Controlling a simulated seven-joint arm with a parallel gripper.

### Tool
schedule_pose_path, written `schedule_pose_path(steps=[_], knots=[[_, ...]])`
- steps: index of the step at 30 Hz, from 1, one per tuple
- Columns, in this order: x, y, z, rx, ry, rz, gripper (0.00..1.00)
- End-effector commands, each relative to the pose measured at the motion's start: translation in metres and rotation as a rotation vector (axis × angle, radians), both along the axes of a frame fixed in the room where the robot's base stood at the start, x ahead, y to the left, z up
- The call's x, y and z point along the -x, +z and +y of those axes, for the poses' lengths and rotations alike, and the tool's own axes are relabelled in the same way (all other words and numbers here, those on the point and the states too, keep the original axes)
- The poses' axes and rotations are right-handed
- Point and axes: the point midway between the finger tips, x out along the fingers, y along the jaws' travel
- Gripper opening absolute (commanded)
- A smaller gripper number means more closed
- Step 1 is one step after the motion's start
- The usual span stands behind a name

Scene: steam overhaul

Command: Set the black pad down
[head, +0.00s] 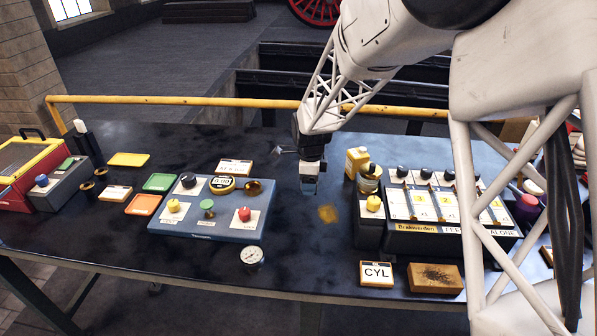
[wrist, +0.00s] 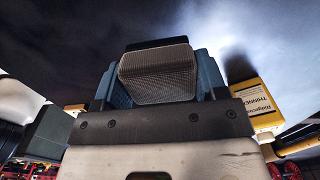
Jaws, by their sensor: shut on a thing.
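My gripper (head: 309,186) hangs fingers down over the dark table, in the clear strip between the blue control board and the yellow bottles. In the wrist view, its blue fingers (wrist: 158,85) are shut on the black pad (wrist: 158,72), a block with a dark top edge and a grey, finely ribbed face. In the head view I cannot make out the pad apart from the fingers. The dark tabletop (head: 210,265) lies beyond the pad; whether the pad touches it I cannot tell.
The blue board (head: 215,228) with knobs is left. A gauge (head: 252,256), CYL plate (head: 377,273) and brown brush block (head: 435,278) lie in front.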

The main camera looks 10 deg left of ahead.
Motion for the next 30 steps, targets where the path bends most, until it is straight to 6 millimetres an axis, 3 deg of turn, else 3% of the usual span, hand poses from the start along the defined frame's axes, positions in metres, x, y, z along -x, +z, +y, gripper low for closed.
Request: schedule_pose_path(steps=[11, 30], knots=[[-0.021, -0.002, 0.007, 0.0, 0.0, 0.001, 0.39], [-0.102, -0.01, 0.034, 0.0, 0.0, 0.0, 0.39]])
